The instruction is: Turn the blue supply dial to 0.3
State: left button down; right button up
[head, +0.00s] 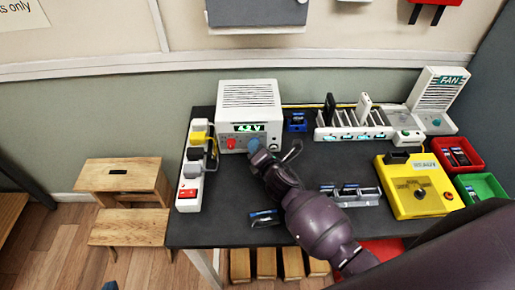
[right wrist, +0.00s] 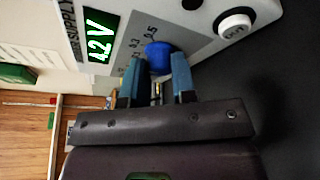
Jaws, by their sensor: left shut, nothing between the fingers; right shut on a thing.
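The white power supply (head: 249,98) stands at the back left of the dark bench, its green display reading about 4.2 V. In the right wrist view its blue dial (right wrist: 157,52) sits on a grey panel with printed marks including 0.3 and 0.5. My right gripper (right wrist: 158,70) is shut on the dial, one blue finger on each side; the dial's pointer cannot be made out. In the head view the right gripper (head: 256,147) hides the dial. Only the tip of my left gripper (head: 110,285) shows at the bottom left, shut and empty, away from the bench.
A white power strip (head: 190,170) with plugs stands left of the supply. A white button (right wrist: 234,25) is near the dial.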

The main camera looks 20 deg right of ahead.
jog(key=o, duration=0.9)
jog(key=shift+s, duration=0.1)
jog(key=shift+s+r, duration=0.1)
jog(key=shift+s, duration=0.15)
jog(key=s, duration=0.3)
jog(key=s+r, duration=0.1)
jog(key=s, duration=0.5)
jog(key=shift+d+r+p, duration=0.25)
jog(key=shift+d+p, duration=0.05)
jog(key=shift+d, duration=0.1)
jog(key=shift+s+r, duration=0.1)
jog(key=shift+s, duration=0.4)
